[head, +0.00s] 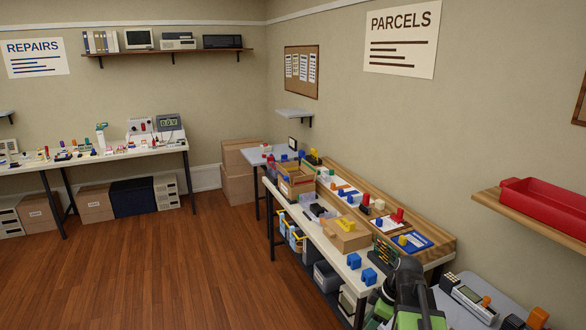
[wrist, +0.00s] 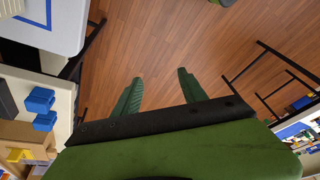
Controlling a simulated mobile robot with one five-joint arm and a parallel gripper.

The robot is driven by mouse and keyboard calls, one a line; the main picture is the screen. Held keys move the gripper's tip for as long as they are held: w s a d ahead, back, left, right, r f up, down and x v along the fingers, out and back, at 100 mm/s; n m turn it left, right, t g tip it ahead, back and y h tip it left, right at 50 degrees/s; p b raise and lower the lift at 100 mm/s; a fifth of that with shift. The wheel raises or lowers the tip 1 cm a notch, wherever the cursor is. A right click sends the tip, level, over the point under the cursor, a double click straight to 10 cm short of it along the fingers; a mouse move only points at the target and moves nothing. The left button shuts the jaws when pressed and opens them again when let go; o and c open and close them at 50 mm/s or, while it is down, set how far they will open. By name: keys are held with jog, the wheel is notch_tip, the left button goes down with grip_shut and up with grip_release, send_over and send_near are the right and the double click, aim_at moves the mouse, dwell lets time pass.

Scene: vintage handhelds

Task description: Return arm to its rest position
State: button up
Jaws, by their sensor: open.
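My gripper (wrist: 160,76) shows in the wrist view as two green fingers spread well apart. It is open, and only brown wooden floor (wrist: 155,40) shows between the fingers. In the head view my arm (head: 405,285) stands at the bottom right in dark grey and green, beside the near end of the parcels bench. I cannot make out the fingertips there.
The long parcels bench (head: 330,245) runs along the right wall with several coloured blocks, boxes and trays. A red tray (head: 545,208) sits on a wall shelf at the right. A repairs bench (head: 95,157) stands at the left. The floor (head: 150,265) between is clear.

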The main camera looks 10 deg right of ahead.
jog(key=s+a+f+m+g+h, duration=0.1)
jog(key=s+a+m+h, duration=0.2)
jog(key=a+m, duration=0.8)
jog(key=shift+s+a+m, duration=0.3)
jog(key=shift+a, duration=0.85)
